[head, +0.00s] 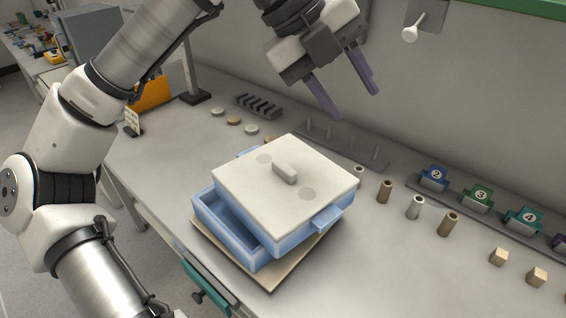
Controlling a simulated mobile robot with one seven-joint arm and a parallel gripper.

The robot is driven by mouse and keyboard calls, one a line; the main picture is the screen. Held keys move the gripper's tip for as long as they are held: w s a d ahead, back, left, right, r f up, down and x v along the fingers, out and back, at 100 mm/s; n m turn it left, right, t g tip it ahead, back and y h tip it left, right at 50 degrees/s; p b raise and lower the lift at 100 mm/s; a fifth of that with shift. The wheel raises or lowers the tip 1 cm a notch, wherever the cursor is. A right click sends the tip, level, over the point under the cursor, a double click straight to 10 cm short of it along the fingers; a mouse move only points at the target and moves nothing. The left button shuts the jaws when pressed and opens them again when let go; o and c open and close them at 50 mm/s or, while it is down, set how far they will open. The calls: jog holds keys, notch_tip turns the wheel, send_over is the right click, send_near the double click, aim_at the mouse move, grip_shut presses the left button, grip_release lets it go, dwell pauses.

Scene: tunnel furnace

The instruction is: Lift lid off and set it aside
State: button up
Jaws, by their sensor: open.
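A white lid (267,200) with a small raised bar handle (284,173) lies on top of a blue box (228,231). The lid is shifted toward the back, so part of the box's inside shows at the front left. The box has a side grip on the right and rests on a beige board (284,272). My gripper (354,104) is open and empty, raised above and behind the lid, pointing down and to the right. It touches nothing that I can see.
Several small cylinders (385,191) stand right of the box, with wooden cubes (498,257) further right. A peg rack (343,143) and a slotted grey block (258,105) lie behind. Numbered coloured holders (433,179) line the wall. The bench front right is clear.

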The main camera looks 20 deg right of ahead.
jog(key=w+a+f+n+t+y, duration=0.2)
jog(key=w+a+f+n+y, duration=0.1)
jog(key=w+a+n+y, duration=0.3)
jog(key=p, duration=0.2)
send_over(284, 166)
jog(key=shift+y, duration=0.4)
jog(key=f, duration=0.8)
jog(key=shift+d+f, duration=0.1)
jog(key=shift+d, duration=0.15)
jog(key=shift+a+f+p, duration=0.15)
jog(key=shift+f+p, duration=0.3)
jog(key=shift+f, duration=0.85)
jog(key=shift+a+f+p, duration=0.1)
jog(key=shift+f+p, duration=0.35)
jog(key=shift+f, duration=0.85)
grip_shut()
